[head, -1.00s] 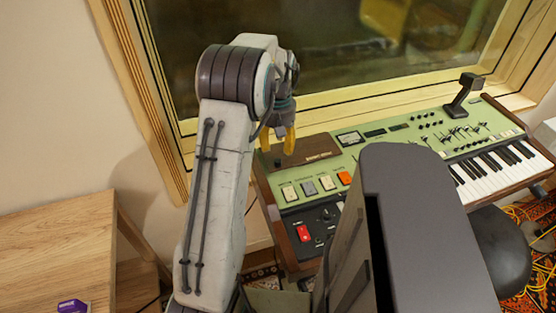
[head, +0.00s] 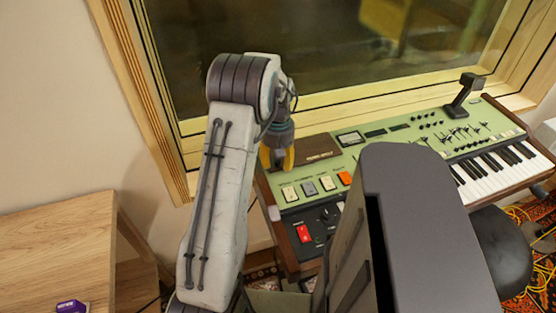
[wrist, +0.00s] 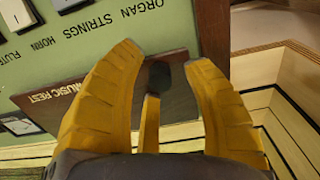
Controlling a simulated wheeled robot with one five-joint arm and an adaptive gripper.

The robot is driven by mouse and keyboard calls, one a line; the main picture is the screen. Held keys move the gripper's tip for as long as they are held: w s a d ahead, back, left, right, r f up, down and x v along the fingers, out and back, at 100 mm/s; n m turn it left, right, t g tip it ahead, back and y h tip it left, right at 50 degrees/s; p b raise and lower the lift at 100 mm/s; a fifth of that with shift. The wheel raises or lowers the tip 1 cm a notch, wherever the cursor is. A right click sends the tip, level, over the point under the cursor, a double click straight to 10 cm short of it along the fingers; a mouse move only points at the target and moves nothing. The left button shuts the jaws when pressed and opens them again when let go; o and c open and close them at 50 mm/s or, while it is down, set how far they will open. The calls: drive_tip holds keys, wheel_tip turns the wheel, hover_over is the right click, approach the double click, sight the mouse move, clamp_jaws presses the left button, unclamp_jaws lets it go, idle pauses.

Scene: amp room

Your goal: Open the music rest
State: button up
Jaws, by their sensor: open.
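The music rest (head: 321,146) is a flat brown wooden panel, lying on the green top of the keyboard console at its back left. In the wrist view the panel (wrist: 62,92) carries the lettering "MUSIC REST" and has a small dark knob (wrist: 160,76) near one end. My gripper (head: 278,160) is over that left end of the panel, pointing down. In the wrist view my gripper (wrist: 165,60) is open, its yellow fingers on either side of the knob. I cannot tell whether they touch it. The fingers hide part of the panel.
The console (head: 375,158) has buttons, a red switch (head: 304,233) and piano keys (head: 500,168). A window (head: 330,60) stands behind it. A dark stool (head: 498,245) is at right.

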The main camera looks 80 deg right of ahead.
drive_tip(key=shift+c, duration=0.3)
clamp_jaws()
drive_tip(key=shift+d+r, duration=0.15)
drive_tip(key=shift+r, duration=0.2)
